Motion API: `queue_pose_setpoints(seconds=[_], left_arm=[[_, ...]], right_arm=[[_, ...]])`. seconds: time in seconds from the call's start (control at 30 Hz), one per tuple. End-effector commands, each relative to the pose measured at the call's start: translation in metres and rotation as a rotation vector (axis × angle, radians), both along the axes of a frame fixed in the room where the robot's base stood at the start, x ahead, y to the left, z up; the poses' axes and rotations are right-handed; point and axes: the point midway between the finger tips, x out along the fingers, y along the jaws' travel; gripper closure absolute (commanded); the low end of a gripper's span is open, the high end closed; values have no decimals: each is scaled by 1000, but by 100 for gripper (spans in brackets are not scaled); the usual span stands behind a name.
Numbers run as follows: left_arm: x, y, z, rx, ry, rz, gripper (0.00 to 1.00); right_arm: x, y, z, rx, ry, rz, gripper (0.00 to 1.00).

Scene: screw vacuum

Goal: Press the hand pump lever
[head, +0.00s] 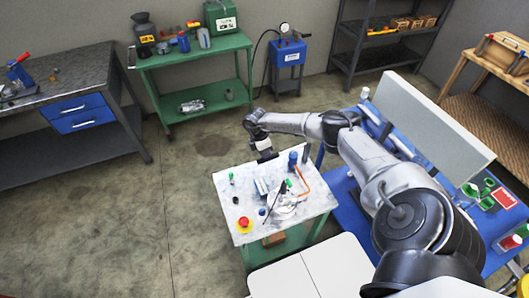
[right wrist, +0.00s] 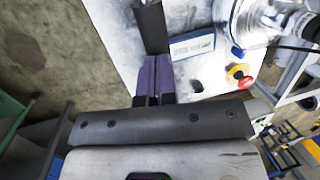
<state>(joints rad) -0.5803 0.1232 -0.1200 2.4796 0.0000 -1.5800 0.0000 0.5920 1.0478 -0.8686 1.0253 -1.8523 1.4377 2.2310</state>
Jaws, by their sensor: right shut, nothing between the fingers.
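My right gripper (head: 267,155) is above the back left edge of a small marble-topped table (head: 228,186) in the head view. Its purple fingers (right wrist: 157,75) are closed together in the right wrist view. A black bar (right wrist: 150,27) lies right at the fingertips; I cannot tell whether it is the pump lever, nor whether they touch. A blue and white box (right wrist: 192,45) and a clear round vessel (right wrist: 262,20) stand on the same table. A thin black rod (head: 272,200) slants up beside the vessel in the head view. My left gripper is not in view.
A red button on a yellow base (head: 244,223) sits at the table's front left. A blue cylinder (head: 292,160) and a copper-coloured pipe (head: 303,185) stand at its back right. A green bench (head: 195,50) and blue gauge unit (head: 288,52) are behind; open floor lies left.

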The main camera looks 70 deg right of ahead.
Motion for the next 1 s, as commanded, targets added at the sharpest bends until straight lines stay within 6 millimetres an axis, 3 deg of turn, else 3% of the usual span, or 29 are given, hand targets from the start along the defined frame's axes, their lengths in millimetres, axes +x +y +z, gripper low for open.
queue_pose_setpoints(seconds=[0.23,0.63,1.0], left_arm=[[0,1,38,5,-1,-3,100],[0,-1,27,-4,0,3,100],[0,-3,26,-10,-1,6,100]], right_arm=[[-1,-9,43,0,1,-13,100],[17,-14,111,3,-4,-12,100],[22,-15,135,4,-1,-12,100]])
